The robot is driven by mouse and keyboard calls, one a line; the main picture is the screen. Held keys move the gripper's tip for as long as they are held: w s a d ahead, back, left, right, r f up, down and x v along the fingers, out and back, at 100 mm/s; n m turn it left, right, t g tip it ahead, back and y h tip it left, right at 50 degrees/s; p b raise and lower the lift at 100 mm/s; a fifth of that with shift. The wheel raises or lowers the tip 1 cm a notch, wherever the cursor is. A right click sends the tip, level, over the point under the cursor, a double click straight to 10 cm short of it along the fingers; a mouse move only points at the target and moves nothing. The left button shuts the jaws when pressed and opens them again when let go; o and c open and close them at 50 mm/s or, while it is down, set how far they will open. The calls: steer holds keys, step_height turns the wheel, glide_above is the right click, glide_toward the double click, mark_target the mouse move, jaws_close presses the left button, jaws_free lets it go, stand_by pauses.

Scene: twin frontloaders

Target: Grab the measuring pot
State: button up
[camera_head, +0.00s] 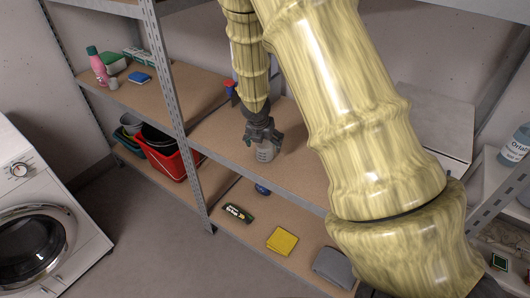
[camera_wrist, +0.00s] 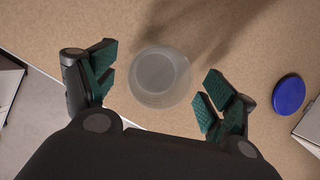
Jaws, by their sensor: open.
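The measuring pot (camera_head: 265,152) is a small translucent grey cup standing on the middle shelf, just below my gripper (camera_head: 262,132). In the wrist view the pot (camera_wrist: 160,77) shows from above as a round, cloudy vessel. It lies between and slightly beyond the two green-padded fingers of my gripper (camera_wrist: 156,92). The fingers are spread apart, with a gap on both sides of the pot. The pot's upper part is partly hidden by my gripper in the head view.
A blue round lid (camera_wrist: 289,95) lies right of the pot. A blue-and-red bottle (camera_head: 231,90) stands behind my arm. The shelf (camera_head: 215,135) is bare left of the pot. A yellow cloth (camera_head: 282,241) lies on the lower shelf. A washing machine (camera_head: 40,215) stands at left.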

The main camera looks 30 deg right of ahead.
steer(key=shift+x, duration=1.15)
steer(key=c, duration=1.1)
steer(key=shift+o, duration=0.2)
steer(key=shift+r, duration=0.15)
